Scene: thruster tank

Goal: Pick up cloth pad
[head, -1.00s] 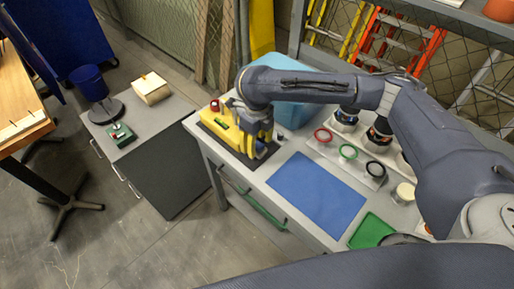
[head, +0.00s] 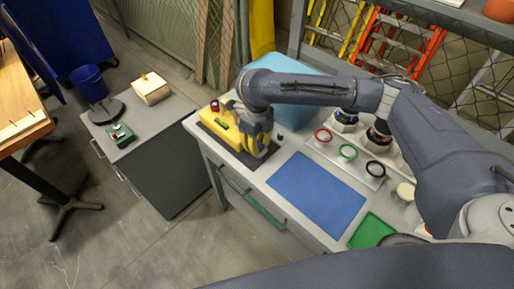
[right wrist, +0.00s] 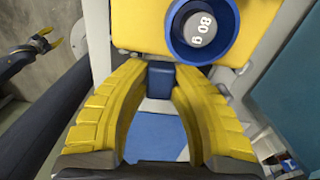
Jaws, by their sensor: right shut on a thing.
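My right gripper (head: 258,142) reaches down over the front right of a yellow fixture (head: 217,115) on the bench. In the right wrist view, the yellow fingers of this gripper (right wrist: 160,80) are shut on a small dark-blue block (right wrist: 161,73). It may be the cloth pad, but I cannot tell its material; the fingers hide it in the head view.
A blue mat (head: 317,193) lies on the bench beside a green tray (head: 370,231). A light-blue bin (head: 296,110) is behind my right arm. A low grey cabinet (head: 155,118) stands at left.

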